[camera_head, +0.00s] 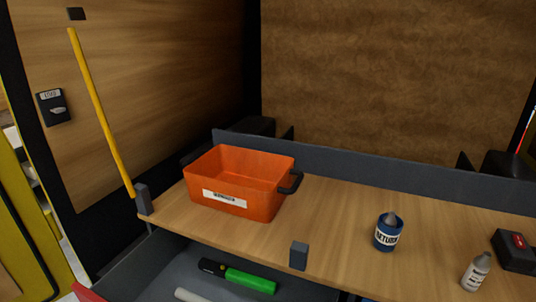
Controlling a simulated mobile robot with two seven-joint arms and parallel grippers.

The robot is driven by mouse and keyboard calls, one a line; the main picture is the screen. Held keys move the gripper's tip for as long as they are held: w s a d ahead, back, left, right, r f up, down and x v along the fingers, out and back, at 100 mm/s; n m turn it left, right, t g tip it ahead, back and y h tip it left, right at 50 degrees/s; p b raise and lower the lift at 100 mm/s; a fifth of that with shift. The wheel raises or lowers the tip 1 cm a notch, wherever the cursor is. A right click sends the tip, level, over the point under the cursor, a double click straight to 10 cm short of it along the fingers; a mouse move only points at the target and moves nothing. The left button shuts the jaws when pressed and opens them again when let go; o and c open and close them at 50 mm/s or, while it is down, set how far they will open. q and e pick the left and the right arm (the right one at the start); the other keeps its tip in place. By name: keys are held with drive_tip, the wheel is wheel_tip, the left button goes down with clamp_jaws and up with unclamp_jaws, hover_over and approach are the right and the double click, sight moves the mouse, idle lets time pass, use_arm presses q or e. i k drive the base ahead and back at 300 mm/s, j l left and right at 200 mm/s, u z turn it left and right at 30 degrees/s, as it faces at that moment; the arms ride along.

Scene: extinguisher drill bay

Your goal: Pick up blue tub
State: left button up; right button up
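A small blue tub (386,240) with a white lettered label stands upright on the wooden worktop, right of the middle in the head view. A greyish pointed object (391,218) sticks up from its top; I cannot tell what it is. Nothing touches the tub from outside. Neither of my grippers is in the head view, so their state does not show.
An orange bin (262,206) with dark handles stands left of the tub. A white bottle (475,271) and a dark case (516,252) are to its right. An open drawer (165,270) below holds a green-and-black tool (238,277). Worktop around the tub is clear.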

sight(386, 238)
drive_tip(key=k+u, duration=0.25)
drive_tip(key=u, duration=0.15)
drive_tip(key=k+j+u, duration=0.2)
drive_tip(key=u, duration=0.25)
drive_tip(key=l+z, duration=0.15)
drive_tip(key=z, duration=1.35)
